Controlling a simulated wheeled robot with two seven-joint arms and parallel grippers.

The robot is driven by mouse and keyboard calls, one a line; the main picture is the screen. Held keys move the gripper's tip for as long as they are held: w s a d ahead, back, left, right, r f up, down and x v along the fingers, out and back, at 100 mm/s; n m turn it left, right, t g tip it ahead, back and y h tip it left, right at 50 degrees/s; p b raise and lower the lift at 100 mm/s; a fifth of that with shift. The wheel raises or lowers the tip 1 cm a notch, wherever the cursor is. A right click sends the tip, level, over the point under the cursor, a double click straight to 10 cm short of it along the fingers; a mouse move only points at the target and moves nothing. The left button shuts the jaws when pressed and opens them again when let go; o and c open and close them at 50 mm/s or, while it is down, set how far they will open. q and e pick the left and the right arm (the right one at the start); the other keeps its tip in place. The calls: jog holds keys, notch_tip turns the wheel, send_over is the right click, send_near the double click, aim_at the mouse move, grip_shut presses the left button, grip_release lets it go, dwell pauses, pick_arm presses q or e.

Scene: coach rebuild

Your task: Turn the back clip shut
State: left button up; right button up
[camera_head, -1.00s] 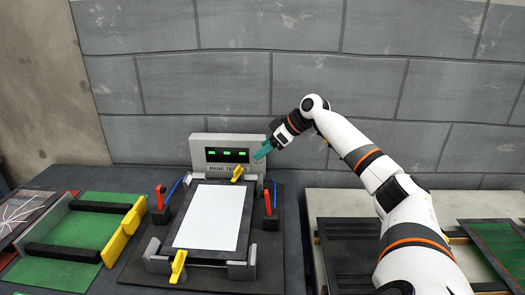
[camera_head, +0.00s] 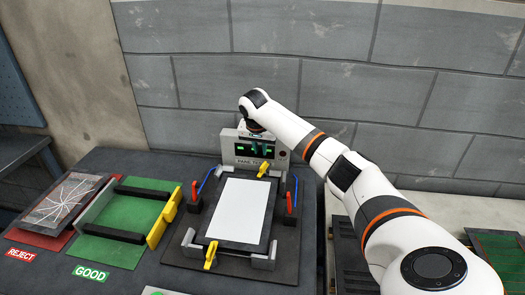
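The back clip (camera_head: 263,171) is a small yellow lever at the back edge of the white panel (camera_head: 240,207). It slants up and to the right. A matching yellow front clip (camera_head: 210,257) is at the panel's front edge, also slanted. My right gripper (camera_head: 259,149) points down in front of the grey pane tester's (camera_head: 227,149) dark display, just behind and above the back clip. A small gap seems to show between them. Its fingers are small and partly lost against the display, so their opening is unclear. My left gripper is out of view.
Red levers (camera_head: 195,193) (camera_head: 289,203) on black blocks flank the panel, with blue rods beside them. At left are a green GOOD tray (camera_head: 118,250) with a yellow end and a red REJECT tray (camera_head: 40,240) holding a cracked pane (camera_head: 68,199). A block wall stands behind.

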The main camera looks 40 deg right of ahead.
aim_at(263, 164)
jog(key=d+f, duration=0.1)
jog(key=f, duration=0.1)
jog(key=w+d+f+m+p, duration=0.1)
jog(key=f, duration=0.2)
jog(key=w+d+f+m+h, duration=0.1)
jog(key=f, duration=0.2)
jog(key=shift+w+f, duration=0.15)
jog(key=shift+w, duration=0.05)
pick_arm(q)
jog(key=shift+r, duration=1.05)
pick_arm(e)
jog(key=shift+w+d+f, duration=0.1)
jog(key=shift+d+f, duration=0.1)
jog(key=shift+f, duration=0.35)
